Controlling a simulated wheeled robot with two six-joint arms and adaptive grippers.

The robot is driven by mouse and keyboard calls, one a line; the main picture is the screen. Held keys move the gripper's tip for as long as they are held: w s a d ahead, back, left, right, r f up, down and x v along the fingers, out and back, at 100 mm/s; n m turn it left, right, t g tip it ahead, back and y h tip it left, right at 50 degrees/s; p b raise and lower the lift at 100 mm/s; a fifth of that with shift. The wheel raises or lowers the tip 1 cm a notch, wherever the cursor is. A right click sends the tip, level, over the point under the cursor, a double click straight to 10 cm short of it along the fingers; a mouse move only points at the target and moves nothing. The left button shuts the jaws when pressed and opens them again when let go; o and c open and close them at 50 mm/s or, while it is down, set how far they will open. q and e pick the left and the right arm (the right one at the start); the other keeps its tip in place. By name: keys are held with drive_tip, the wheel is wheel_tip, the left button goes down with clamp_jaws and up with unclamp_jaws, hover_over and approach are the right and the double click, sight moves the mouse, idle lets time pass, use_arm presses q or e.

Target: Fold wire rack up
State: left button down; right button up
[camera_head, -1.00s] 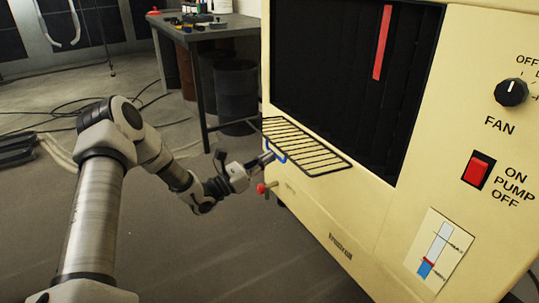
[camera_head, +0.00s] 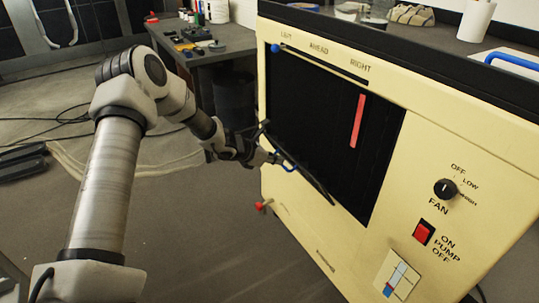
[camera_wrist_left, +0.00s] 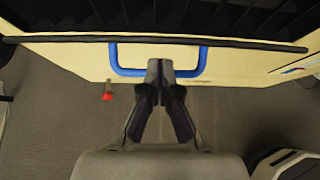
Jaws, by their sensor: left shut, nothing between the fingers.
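The wire rack (camera_head: 318,188) shows in the head view as a thin dark bar slanting across the front of the machine's black opening, seen nearly edge-on. Its blue handle (camera_head: 284,160) hangs at its outer edge. In the wrist view the rack's dark front bar (camera_wrist_left: 60,38) runs across the top, with the blue U-shaped handle (camera_wrist_left: 205,60) below it. My left gripper (camera_head: 274,158) is shut and empty, its tips (camera_wrist_left: 160,66) overlapping the handle's crossbar in the wrist view. Whether they touch it I cannot tell. My right gripper is not in view.
The cream machine (camera_head: 300,205) stands on the right, with a fan knob (camera_head: 444,189) and a red pump switch (camera_head: 423,231). A red knob (camera_head: 262,205) sticks out at its lower left. A grey workbench (camera_head: 205,48) stands behind. The floor at left has cables.

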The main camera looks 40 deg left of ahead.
sight(287, 155)
use_arm(q)
drive_tip(key=shift+w+d+r+g+p, duration=0.2)
drive_tip(key=shift+w+r+g+p, duration=0.1)
drive_tip(key=shift+w+r+p, duration=0.15)
drive_tip(key=shift+w+d+r+g+p, duration=0.15)
drive_tip(key=shift+w+r+g+p, duration=0.15)
drive_tip(key=shift+r+p, duration=0.2)
drive_tip(key=shift+w+d+r+p, duration=0.25)
drive_tip(key=shift+w+p, duration=0.15)
drive_tip(key=shift+w, duration=0.25)
drive_tip(key=shift+w+d+r+p, duration=0.15)
drive_tip(key=shift+w+d+p, duration=0.15)
drive_tip(key=shift+w, duration=0.3)
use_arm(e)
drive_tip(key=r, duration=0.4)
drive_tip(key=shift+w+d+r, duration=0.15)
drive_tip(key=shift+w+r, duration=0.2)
use_arm(q)
drive_tip(key=shift+s+a, duration=0.1)
drive_tip(key=shift+a, duration=0.05)
